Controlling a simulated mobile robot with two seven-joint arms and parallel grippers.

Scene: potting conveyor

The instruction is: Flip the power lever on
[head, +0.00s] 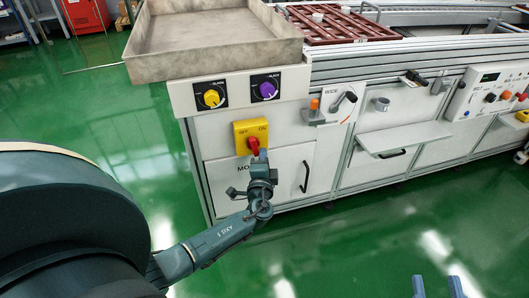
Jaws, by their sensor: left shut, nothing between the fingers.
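The power switch is a yellow box (243,132) on the white front panel, marked OFF on its left and ON on its right. Its red lever (254,146) sits at the lower right part of the box. My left gripper (260,156) is shut and empty, with its tips right at the lower end of the red lever. I cannot tell if they touch it. My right gripper (437,287) shows only as two spread finger ends at the bottom edge, low and away from the panel.
Yellow (211,98) and purple (267,89) knobs sit above the switch, under a grey tray (215,55). A door handle (305,176) is right of my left gripper. A shelf (405,140) juts out further right. The green floor in front is clear.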

